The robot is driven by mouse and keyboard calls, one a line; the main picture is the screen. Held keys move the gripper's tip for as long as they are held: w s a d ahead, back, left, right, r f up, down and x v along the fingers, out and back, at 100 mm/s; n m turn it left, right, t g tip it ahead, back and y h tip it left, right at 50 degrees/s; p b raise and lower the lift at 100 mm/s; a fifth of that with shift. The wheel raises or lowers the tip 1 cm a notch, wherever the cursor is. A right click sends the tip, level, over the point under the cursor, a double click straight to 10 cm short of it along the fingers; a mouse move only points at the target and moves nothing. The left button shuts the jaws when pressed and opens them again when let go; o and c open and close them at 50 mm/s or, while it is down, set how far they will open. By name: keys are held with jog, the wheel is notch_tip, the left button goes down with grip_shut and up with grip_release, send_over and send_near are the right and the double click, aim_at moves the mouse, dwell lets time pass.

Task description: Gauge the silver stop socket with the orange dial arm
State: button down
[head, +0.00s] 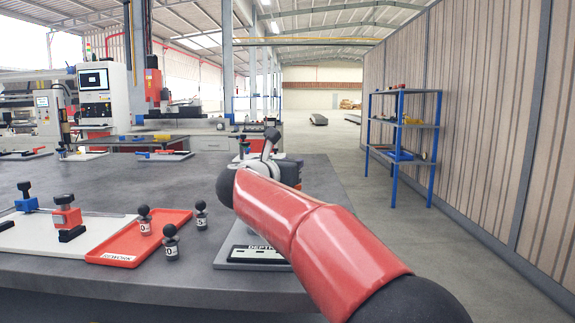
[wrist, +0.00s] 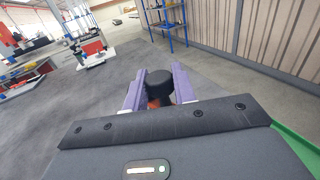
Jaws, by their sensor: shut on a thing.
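My gripper (wrist: 158,92) shows in the wrist view with its two purple fingers shut on a black round knob (wrist: 159,84). A small orange-red patch (wrist: 154,103) shows just below the knob; it may belong to the orange dial arm, but most of it is hidden. In the head view my red arm reaches over the right part of the bench and covers most of the gripper and what it holds. I cannot make out the silver stop socket in either view.
A plate with a dark label (head: 257,253) lies partly under my arm. Left of it are a red tray (head: 122,246) marked REWORK and black-balled gauges (head: 171,243). A red clamp-like block (head: 67,216) stands on a white board (head: 40,238). A blue shelf (head: 404,125) stands beyond the bench.

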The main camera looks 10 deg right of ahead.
jog(key=shift+r, duration=0.15)
jog(key=c, duration=1.2)
grip_release()
jog(key=b+v, duration=0.1)
jog(key=v, duration=0.6)
jog(key=shift+s+a+b, duration=0.2)
jog(key=shift+s+b, duration=0.1)
jog(key=shift+b, duration=0.05)
